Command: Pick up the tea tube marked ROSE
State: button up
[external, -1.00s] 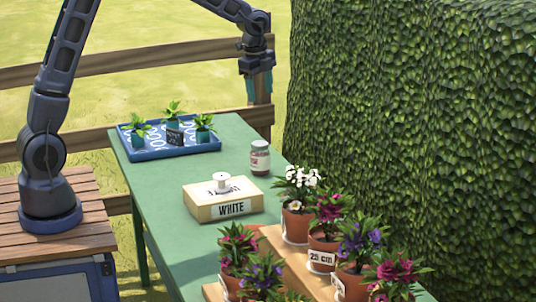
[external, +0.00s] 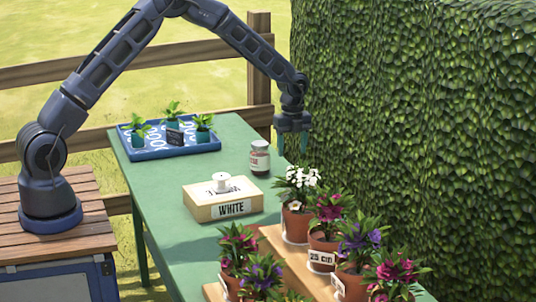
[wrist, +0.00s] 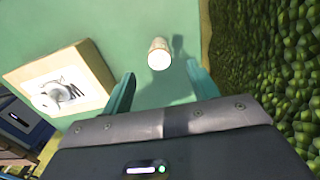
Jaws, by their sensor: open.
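A small jar-like tube (external: 260,158) with a pale lid and a label with red lettering stands upright on the green table near its far right edge. The lettering is too small to read fully; it seems to end in "SE". My gripper (external: 291,146) is open and empty, its teal fingers pointing down just right of the tube and apart from it. In the wrist view the tube's round pale top (wrist: 159,53) shows just beyond the fingertips, between the two fingers (wrist: 160,72).
A wooden box labelled WHITE (external: 223,199) with a white spool on top stands in front of the tube. A blue tray (external: 150,153) holds several small plants. Several flower pots (external: 296,225) stand at the front right. A tall hedge (external: 420,120) rises on the right.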

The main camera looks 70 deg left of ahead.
aim_at(291, 176)
notch_tip(291, 176, down, 10)
jog(key=shift+s+d+f, duration=0.15)
jog(key=shift+f, duration=0.05)
jog(key=c, duration=1.1)
